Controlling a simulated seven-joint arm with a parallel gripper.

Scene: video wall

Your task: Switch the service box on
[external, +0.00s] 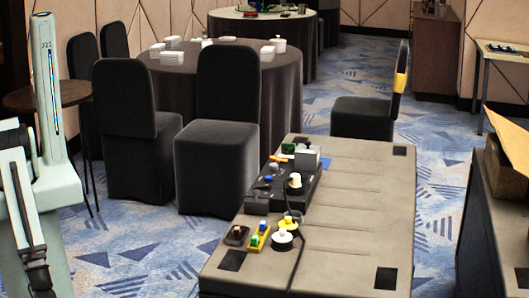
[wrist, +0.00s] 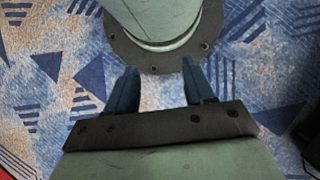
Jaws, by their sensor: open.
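I cannot tell for certain which thing is the service box. In the external view a small grey box (external: 307,158) stands at the back of a group of devices on the padded table (external: 345,230). In front of it is a black panel (external: 262,203) with a pale round knob (external: 295,181) and small blue parts. My gripper (wrist: 158,66) is open and empty in the wrist view, over the carpet and my base, away from the table.
A round white-topped knob (external: 282,238) sits beside the yellow box. Black chairs (external: 222,130) and a round table (external: 178,75) stand behind. A dark cabinet (external: 492,230) is at the right. Much of the padded table's right side is bare.

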